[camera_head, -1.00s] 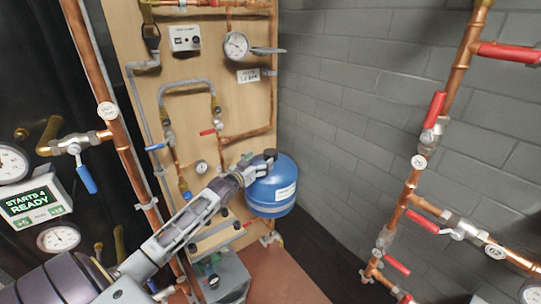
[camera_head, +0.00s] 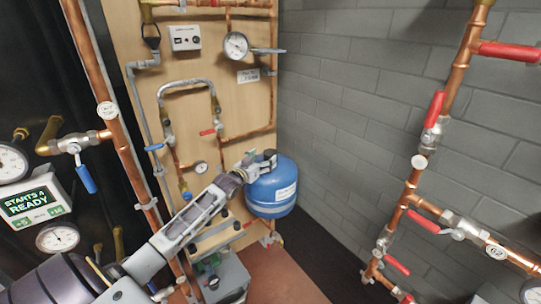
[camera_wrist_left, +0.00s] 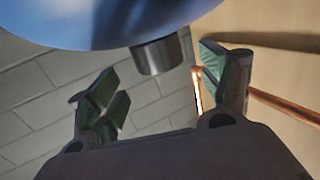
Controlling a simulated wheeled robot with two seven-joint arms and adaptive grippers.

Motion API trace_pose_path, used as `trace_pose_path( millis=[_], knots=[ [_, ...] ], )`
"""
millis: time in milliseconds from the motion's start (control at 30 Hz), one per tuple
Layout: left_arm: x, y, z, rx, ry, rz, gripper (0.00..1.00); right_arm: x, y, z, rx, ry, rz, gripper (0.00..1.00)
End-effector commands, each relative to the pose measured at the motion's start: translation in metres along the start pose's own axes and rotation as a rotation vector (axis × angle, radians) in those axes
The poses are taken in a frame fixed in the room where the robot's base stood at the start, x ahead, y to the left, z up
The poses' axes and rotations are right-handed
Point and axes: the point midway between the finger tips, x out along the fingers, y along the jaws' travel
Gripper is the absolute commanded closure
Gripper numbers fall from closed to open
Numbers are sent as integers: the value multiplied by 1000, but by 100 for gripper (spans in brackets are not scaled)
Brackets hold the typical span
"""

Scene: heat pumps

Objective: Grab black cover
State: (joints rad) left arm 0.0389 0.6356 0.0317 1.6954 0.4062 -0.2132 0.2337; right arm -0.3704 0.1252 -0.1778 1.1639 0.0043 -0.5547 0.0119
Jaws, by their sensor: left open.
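The black cover (camera_head: 270,154) is a small dark cap on top of the blue tank (camera_head: 273,188). My left gripper (camera_head: 258,163) is open and close to the cover, on its left side in the head view. In the left wrist view the cover (camera_wrist_left: 160,54) sticks down from the blue tank (camera_wrist_left: 100,20). It lies between the two spread fingers of my left gripper (camera_wrist_left: 160,78), near their tips, with gaps on both sides. The fingers do not grip it. My right gripper is not in view.
A wooden board (camera_head: 240,110) with copper pipes and gauges stands behind the tank. A grey block wall (camera_head: 350,100) is to the right. Copper pipes with red valve handles (camera_head: 435,108) stand in front of the wall. A grey box (camera_head: 222,280) is below.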

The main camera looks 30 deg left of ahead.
Motion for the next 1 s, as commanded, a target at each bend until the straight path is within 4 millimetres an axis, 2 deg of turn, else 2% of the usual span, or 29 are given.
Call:
trace_pose_path(
  millis=[267, 600, 1000],
  knots=[
    [17, 0, 0, 0, 1, 0, 21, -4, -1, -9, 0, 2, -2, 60],
    [38, 0, 0, 0, 0, 0, 21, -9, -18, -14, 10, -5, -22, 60],
    [47, 0, 0, 0, -1, 0, 21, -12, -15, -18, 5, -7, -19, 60]
  ],
)
